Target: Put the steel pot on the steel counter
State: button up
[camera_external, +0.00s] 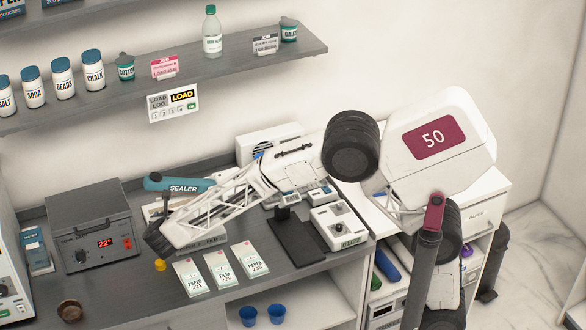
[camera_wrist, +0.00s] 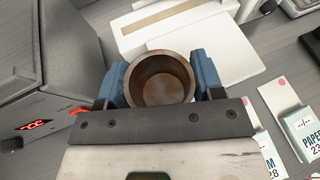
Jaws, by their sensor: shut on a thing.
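A small round pot (camera_wrist: 160,80), grey-brown with a rust-brown inside, sits between the blue fingers of my gripper (camera_wrist: 162,84) in the wrist view. I take it to be the steel pot. My gripper is shut on it, and its open top faces the camera. In the external view my gripper (camera_external: 158,240) hangs over the grey counter (camera_external: 215,312), right of the box with the red display; the held pot is hidden there. I cannot tell its height above the counter.
A grey box (camera_external: 95,238) with a red display stands left of my gripper. A brown bowl (camera_external: 68,310) sits at the front left. Paper and film packets (camera_external: 192,279) lie to the right. A sealer (camera_external: 180,185) is behind. Bare counter shows in front.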

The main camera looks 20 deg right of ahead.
aim_at(156, 294)
jog(key=s+a+f+n+y, duration=0.3)
jog(key=s+a, duration=0.8)
jog(key=s, duration=0.4)
jog(key=shift+f+t+y, duration=0.3)
jog(key=shift+f+y, duration=0.2)
jog(key=shift+f, duration=0.2)
jog(key=shift+f, duration=2)
jog(key=shift+f, duration=2)
jog(key=shift+f, duration=0.1)
jog(key=o, duration=0.9)
